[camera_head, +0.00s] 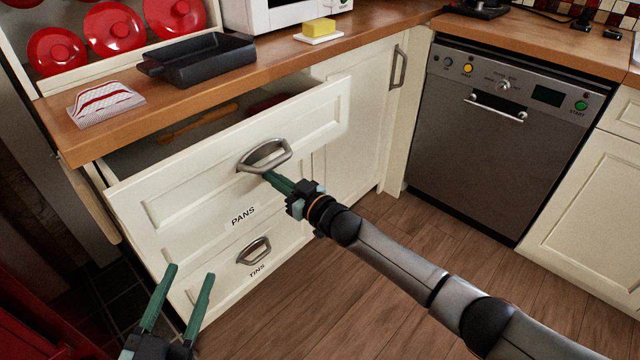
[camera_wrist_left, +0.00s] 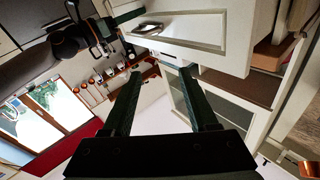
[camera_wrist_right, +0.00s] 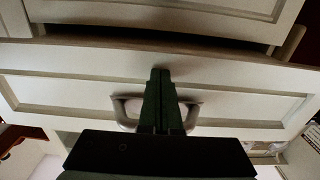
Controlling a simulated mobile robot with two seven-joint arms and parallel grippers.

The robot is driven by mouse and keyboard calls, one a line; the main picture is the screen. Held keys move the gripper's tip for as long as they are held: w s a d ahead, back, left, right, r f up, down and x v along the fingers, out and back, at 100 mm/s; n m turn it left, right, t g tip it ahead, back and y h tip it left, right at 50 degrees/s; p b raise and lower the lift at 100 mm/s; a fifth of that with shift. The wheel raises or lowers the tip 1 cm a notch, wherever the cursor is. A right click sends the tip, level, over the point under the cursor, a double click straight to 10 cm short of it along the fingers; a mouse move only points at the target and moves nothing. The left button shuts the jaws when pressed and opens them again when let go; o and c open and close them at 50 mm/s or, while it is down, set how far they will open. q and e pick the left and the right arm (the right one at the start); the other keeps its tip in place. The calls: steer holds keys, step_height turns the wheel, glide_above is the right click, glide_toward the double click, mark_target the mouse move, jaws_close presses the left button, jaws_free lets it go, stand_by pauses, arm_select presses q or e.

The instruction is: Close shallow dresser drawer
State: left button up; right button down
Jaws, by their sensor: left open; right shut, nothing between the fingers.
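The open drawer (camera_head: 190,170) is the top one of the cream dresser, pulled out below the wooden worktop. A wooden utensil (camera_head: 198,122) and part of a dark red item show inside. Its grey handle (camera_head: 265,156) is on the front. My right gripper (camera_head: 270,177) is shut and empty, its tips at the handle. In the right wrist view its fingers (camera_wrist_right: 160,72) lie across the handle (camera_wrist_right: 128,112) against the drawer front; I cannot tell if they touch. My left gripper (camera_head: 190,272) is open and empty at lower left, away from the drawer.
Lower fronts carry the labels PANS (camera_head: 243,215) and TINS (camera_head: 257,270). On the worktop (camera_head: 300,58) stand a dark baking dish (camera_head: 198,62), a folded cloth (camera_head: 103,104) and butter (camera_head: 319,27). A dishwasher (camera_head: 495,130) stands right. The wooden floor in front is clear.

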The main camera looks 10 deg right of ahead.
arm_select(q)
steer(key=s+d+r+m+t+h+b, duration=0.1)
steer(key=s+r+m+t+h+b, duration=0.15)
steer(key=r+h, duration=0.35)
steer(key=s+d+r+m+t+h+b, duration=0.1)
steer(key=s+r+m+h+b, duration=0.2)
steer(key=r, duration=0.4)
arm_select(e)
steer(key=x, duration=0.5)
steer(key=shift+w+a+f+p, duration=0.1)
steer(key=shift+a+f+p, duration=0.1)
steer(key=shift+p, duration=0.1)
steer(key=shift+w+a+b, duration=0.25)
steer(key=shift+w+b, duration=0.05)
steer(key=shift+b, duration=0.2)
steer(key=b+x, duration=0.4)
steer(key=b, duration=0.2)
steer(key=shift+w+a+f, duration=0.1)
steer(key=shift+w+a, duration=0.15)
steer(key=shift+w, duration=0.05)
steer(key=shift+w+a+r+b, duration=0.15)
steer(key=shift+w+r+b, duration=0.15)
steer(key=shift+b, duration=0.05)
arm_select(q)
step_height(320, 180, down, 8)
steer(key=s, duration=0.1)
steer(key=shift+s+d+r+m, duration=0.2)
steer(key=shift+d+m, duration=0.05)
steer(key=shift+m, duration=0.2)
steer(key=shift+r, duration=0.1)
